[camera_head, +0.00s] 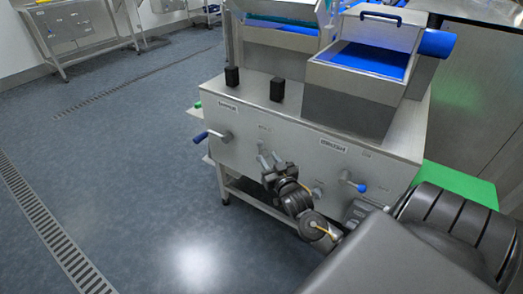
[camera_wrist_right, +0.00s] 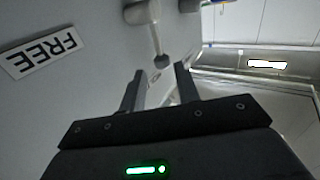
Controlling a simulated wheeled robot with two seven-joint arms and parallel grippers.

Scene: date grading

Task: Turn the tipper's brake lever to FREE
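A short metal lever (camera_wrist_right: 156,40) with a dark round knob stands out from the grey front panel in the right wrist view. A white plate reading FREE (camera_wrist_right: 42,52) is on the panel to its left, upside down in the picture. In the head view, small metal levers (camera_head: 263,161) show on the tipper's front panel (camera_head: 240,135). My right gripper (camera_head: 268,175) is beside them. In the right wrist view, its fingers (camera_wrist_right: 160,80) are open and apart, with the knob just beyond the gap between the tips. Nothing is held. My left gripper is out of view.
A blue-handled lever (camera_head: 205,136) sticks out at the panel's left, and a blue-knobbed one (camera_head: 354,184) at its right. Two black blocks (camera_head: 277,89) and a metal hopper (camera_head: 345,105) stand on top. Open floor (camera_head: 130,170) lies to the left.

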